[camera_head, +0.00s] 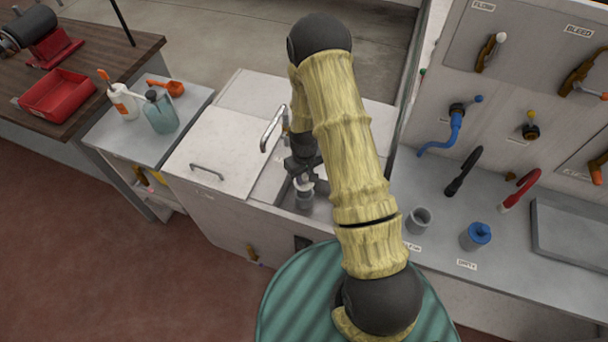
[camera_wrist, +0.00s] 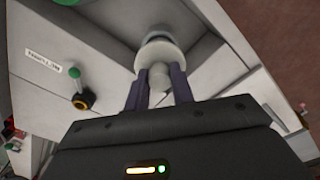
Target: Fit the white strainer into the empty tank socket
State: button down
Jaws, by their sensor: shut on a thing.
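My gripper (camera_wrist: 160,88) is shut on the narrow stem of the white strainer (camera_wrist: 158,54), whose round flange shows beyond the fingertips in the wrist view. In the head view my gripper (camera_head: 304,178) reaches down into the open tank (camera_head: 268,182), with the strainer's pale edge (camera_head: 304,186) just under it. A grey cylindrical socket (camera_head: 305,201) stands directly below the strainer inside the tank. In the wrist view a grey round part (camera_wrist: 157,36) shows right behind the flange. I cannot tell whether the strainer touches the socket or sits in it.
A closed lid with a handle (camera_head: 207,172) lies left of the opening, and a tall metal handle (camera_head: 272,128) stands at its edge. A grey cup (camera_head: 419,220) and a blue-topped container (camera_head: 476,236) stand on the right counter. A green-knobbed valve (camera_wrist: 80,98) shows in the wrist view.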

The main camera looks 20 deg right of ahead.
aim_at(304, 185)
jog(key=shift+f+b, duration=2.3)
jog(key=shift+f, duration=0.75)
jog(key=c, duration=1.1)
grip_release()
jog(key=shift+r, duration=0.1)
jog(key=shift+r, duration=0.1)
notch_tip(304, 185, up, 17)
jog(key=b, duration=0.3)
jog(key=shift+r, duration=0.1)
